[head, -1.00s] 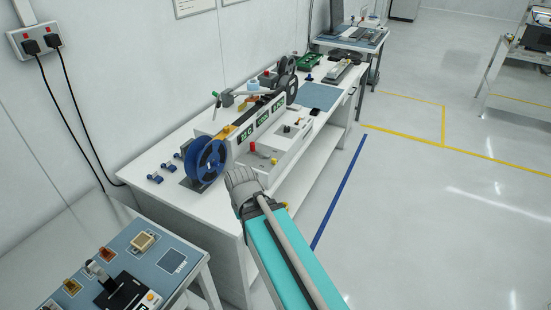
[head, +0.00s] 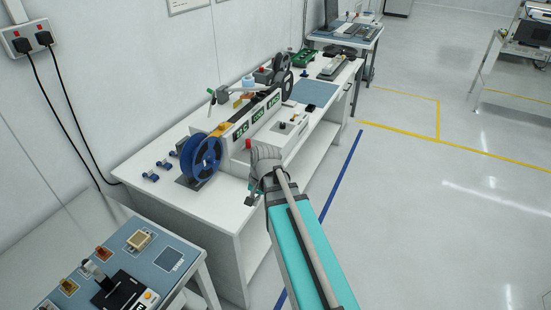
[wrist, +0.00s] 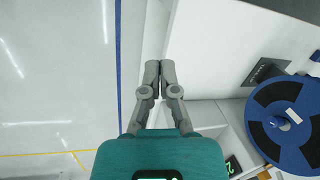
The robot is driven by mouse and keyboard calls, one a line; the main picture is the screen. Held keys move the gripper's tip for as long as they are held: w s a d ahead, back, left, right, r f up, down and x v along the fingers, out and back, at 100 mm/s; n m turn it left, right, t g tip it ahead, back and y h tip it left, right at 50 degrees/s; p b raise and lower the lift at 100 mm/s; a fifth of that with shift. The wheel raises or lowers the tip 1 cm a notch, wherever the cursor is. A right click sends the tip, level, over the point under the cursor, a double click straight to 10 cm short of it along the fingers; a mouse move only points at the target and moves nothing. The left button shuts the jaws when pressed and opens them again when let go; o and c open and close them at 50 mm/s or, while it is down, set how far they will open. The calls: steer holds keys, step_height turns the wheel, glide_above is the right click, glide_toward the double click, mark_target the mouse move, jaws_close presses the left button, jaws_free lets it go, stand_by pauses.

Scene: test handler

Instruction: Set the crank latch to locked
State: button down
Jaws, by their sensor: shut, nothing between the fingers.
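The white handler machine (head: 262,128) stands on the long white bench, with a blue reel (head: 204,156) at its near end. A red knob (head: 248,144) shows on its front side, partly beside my arm. A small lever with a green tip (head: 212,91) stands at the machine's back left. I cannot tell which of these parts is the crank latch, or its setting. My gripper (wrist: 160,75) is shut and empty, pointing along the bench's front edge in the wrist view. In the head view my gripper (head: 254,198) is small and partly hidden by my arm.
The long bench (head: 232,205) has small blue parts (head: 161,167) near its left end. A second table (head: 190,250) with a blue panel and levers stands at the near left. The floor (head: 430,220) on the right is clear.

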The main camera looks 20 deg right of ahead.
steer(key=w+d+r+m+t+y, duration=0.1)
steer(key=w+d+m+t, duration=0.1)
steer(key=d+m, duration=0.5)
steer(key=w+d+r+m+t+y, duration=0.1)
steer(key=w+d+r+m+t, duration=0.1)
steer(key=w+d+m, duration=0.3)
steer(key=w+d+r+m+t+y, duration=0.1)
steer(key=w+d+m+t, duration=0.1)
steer(key=d+m, duration=0.6)
steer(key=w+d, duration=0.1)
steer(key=d, duration=0.3)
steer(key=shift+w+d+r+m, duration=0.3)
steer(key=shift+w+d+m, duration=0.05)
steer(key=shift+w+m, duration=0.05)
steer(key=shift+f+b, duration=0.15)
steer(key=shift+b, duration=0.2)
steer(key=w+a+f+b, duration=0.6)
steer(key=w, duration=0.2)
steer(key=shift+w+a+f+b, duration=0.4)
